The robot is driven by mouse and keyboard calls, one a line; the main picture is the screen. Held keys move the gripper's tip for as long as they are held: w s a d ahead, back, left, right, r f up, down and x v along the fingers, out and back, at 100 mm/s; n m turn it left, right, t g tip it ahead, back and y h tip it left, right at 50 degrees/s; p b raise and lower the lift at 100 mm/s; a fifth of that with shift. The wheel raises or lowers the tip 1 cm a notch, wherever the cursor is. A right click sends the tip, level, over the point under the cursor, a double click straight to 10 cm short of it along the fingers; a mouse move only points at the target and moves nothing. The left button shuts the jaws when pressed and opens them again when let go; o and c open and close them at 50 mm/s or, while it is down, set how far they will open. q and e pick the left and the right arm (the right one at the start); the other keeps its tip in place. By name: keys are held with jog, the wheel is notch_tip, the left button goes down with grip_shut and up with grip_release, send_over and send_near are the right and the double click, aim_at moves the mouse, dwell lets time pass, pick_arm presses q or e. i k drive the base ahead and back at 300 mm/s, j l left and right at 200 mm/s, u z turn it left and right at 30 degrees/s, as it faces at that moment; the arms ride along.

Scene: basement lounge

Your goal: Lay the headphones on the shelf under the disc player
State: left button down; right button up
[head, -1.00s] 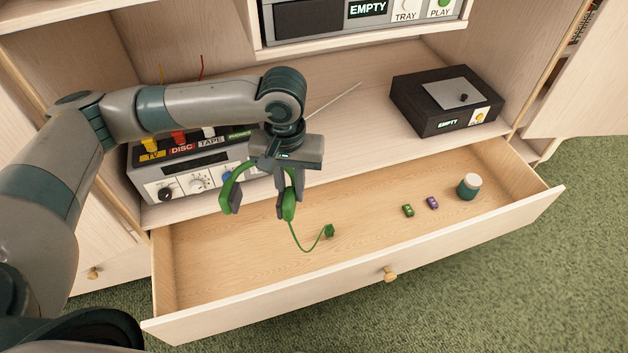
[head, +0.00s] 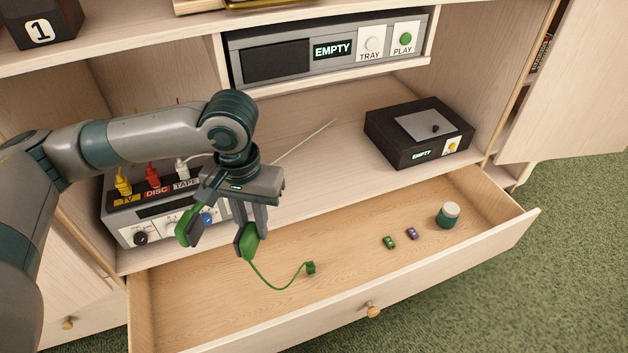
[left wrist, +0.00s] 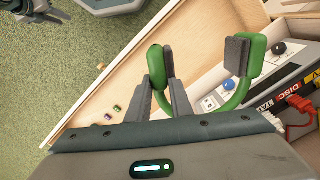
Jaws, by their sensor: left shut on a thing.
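The green headphones (head: 248,241) with dark grey ear pads hang from my left gripper (head: 252,232), which is shut on one ear cup's side. They are above the open drawer's left part, and their green cord with a plug hangs toward the drawer. In the left wrist view the headphones (left wrist: 240,97) spread to the right of the left gripper's fingers (left wrist: 162,90). The disc player (head: 290,62), reading EMPTY, sits in an upper bay. Below it is the wide wooden shelf (head: 310,160), mostly bare in the middle.
An amplifier (head: 150,215) with yellow, red and white plugs stands on the shelf's left. A black box (head: 418,133) reading EMPTY stands on its right. The open drawer (head: 210,300) holds two small cars (head: 389,242) and a jar (head: 447,215). A thin rod (head: 305,141) slants above the shelf.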

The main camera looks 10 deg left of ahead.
aim_at(318, 170)
jog(key=i+l, duration=0.15)
jog(key=l, duration=0.15)
jog(key=i+l, duration=0.1)
jog(key=l, duration=0.2)
jog(key=i+l, duration=0.1)
jog(key=l, duration=0.25)
jog(key=i+l+u, duration=0.1)
jog(key=l, duration=0.2)
jog(key=i, duration=0.55)
